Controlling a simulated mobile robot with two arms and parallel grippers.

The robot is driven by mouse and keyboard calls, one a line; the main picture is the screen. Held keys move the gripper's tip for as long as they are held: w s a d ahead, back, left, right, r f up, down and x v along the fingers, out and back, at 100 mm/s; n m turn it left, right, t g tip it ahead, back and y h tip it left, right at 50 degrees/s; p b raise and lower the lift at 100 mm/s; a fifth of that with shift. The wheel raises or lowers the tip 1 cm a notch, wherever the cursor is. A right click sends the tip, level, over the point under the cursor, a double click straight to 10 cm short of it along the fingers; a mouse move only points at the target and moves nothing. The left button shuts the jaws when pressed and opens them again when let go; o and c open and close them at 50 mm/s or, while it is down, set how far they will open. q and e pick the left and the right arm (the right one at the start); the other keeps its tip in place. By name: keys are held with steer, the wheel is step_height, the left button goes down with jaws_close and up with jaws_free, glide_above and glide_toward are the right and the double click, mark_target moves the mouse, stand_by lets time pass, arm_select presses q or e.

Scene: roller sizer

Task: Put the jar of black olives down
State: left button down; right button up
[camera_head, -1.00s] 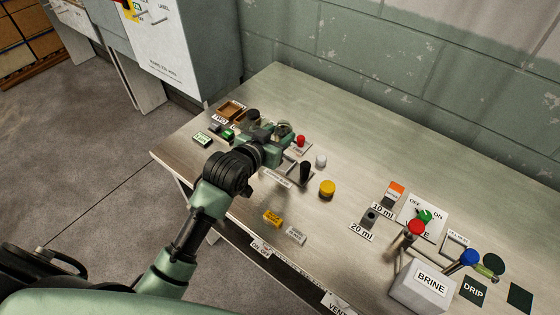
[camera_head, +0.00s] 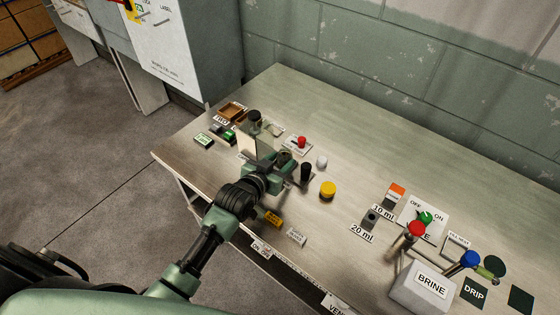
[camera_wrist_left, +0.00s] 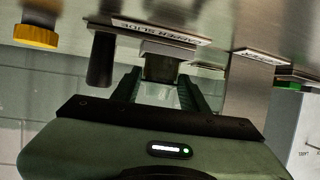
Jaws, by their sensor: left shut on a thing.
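My left gripper (camera_head: 283,158) reaches over the left part of the steel table (camera_head: 340,240). My right gripper is not in view.
A black upright handle (camera_head: 305,173) stands right beside the gripper, with a yellow knob (camera_head: 327,189) further right. A pale upright panel (camera_head: 256,145) and another dark-topped container (camera_head: 254,118) stand to the left. The table's back middle is clear.

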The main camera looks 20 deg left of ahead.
arm_select(q)
steer(key=shift+f, duration=0.1)
steer(key=c, duration=0.7)
jaws_free()
steer(key=shift+c, duration=0.2)
steer(key=shift+s+r, duration=0.1)
steer(key=shift+r, duration=0.1)
steer(key=v, duration=1.1)
steer(key=shift+s+r, duration=0.2)
steer(key=shift+s, duration=0.15)
